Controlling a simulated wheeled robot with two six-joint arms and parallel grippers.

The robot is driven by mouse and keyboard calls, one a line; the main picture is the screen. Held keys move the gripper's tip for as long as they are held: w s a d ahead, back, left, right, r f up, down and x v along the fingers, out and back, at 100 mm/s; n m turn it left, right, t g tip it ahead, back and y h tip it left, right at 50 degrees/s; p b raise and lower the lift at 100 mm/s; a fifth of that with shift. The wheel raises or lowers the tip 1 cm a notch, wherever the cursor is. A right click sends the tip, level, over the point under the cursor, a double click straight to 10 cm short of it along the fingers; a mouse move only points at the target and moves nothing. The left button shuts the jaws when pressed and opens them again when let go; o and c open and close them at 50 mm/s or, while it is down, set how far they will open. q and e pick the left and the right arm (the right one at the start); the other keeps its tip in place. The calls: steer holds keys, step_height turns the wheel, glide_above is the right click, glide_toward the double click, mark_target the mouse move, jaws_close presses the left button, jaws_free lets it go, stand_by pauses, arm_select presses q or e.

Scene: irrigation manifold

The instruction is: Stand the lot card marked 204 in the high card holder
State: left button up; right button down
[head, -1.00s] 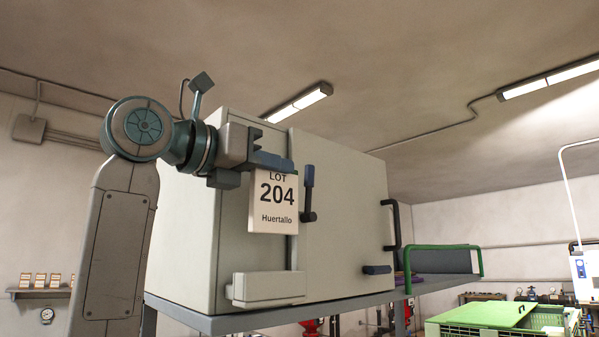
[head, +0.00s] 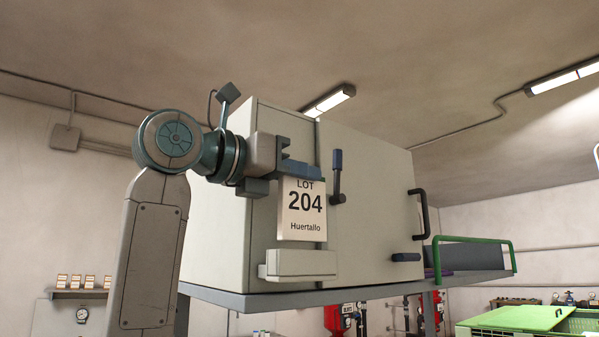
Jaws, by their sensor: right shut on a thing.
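The lot card (head: 302,212) marked LOT 204 Huertallo is white and upright, facing me. My right gripper (head: 303,172) is shut on its top edge with blue fingers. The high card holder (head: 300,264) is a pale ledge on the front of the grey cabinet. The card's lower edge appears a little above the holder, with a narrow gap in the picture. I cannot tell whether the card is in line with the holder in depth. My left gripper is not in view.
The cabinet (head: 376,198) stands on a grey shelf (head: 350,294). A dark handle (head: 338,180) with a blue top sits just right of the card, and a black door handle (head: 419,214) farther right. A green crate (head: 515,320) is low at right.

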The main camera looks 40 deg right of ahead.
mark_target(323, 202)
steer(key=shift+f+b, duration=1.05)
steer(key=shift+f, duration=0.9)
steer(key=c, duration=0.8)
jaws_free()
steer(key=shift+r, duration=0.2)
steer(key=a+r+p, duration=0.1)
steer(key=s+a+r+p, duration=0.1)
steer(key=r+p, duration=0.1)
steer(key=a+r+p, duration=0.1)
steer(key=r, duration=0.1)
steer(key=shift+s+a+r, duration=0.1)
steer(key=shift+s, duration=0.25)
